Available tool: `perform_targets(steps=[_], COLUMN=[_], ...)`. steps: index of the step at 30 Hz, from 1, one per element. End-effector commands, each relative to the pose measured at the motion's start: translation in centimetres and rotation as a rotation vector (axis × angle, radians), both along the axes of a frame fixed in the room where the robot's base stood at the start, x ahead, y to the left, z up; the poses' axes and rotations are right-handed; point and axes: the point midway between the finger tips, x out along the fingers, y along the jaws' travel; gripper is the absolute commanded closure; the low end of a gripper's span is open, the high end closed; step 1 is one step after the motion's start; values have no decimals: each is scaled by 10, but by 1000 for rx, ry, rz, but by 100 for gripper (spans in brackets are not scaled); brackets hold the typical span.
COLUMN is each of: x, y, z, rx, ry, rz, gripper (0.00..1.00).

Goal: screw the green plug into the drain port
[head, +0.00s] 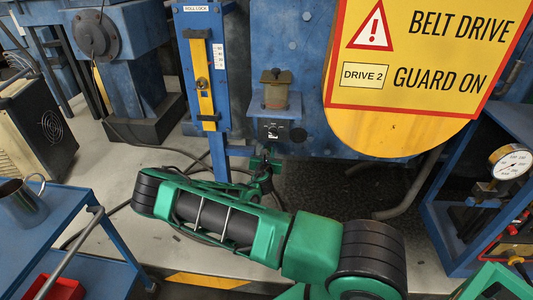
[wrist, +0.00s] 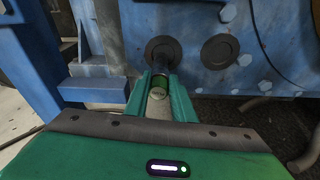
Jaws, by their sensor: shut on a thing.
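A pale marked end of the plug faces the camera. Just beyond it is a dark round port (wrist: 163,51) on the blue machine wall, which I take for the drain port. The plug's far end overlaps the lower part of this port in the picture; I cannot tell whether it touches or has entered. In the head view my gripper (head: 263,163) is small and dark, close to the blue machine's lower front, and the plug cannot be made out.
A second dark round fitting (wrist: 220,51) is right of the port. A blue post (wrist: 95,40) stands to the left. In the head view, the yellow guard (head: 400,120) hangs to the right and a blue cart (head: 60,230) stands at lower left.

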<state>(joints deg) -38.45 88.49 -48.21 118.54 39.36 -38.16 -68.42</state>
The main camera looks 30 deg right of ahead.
Motion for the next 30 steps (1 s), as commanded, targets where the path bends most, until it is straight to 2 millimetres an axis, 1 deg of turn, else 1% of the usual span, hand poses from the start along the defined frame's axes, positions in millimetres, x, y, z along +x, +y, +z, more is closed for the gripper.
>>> perform_targets(steps=[12,30], x=[1,3], y=[2,5], z=[-9,-16], rx=[336,760], ry=[-252,-578], rz=[7,14], gripper=[100,100])
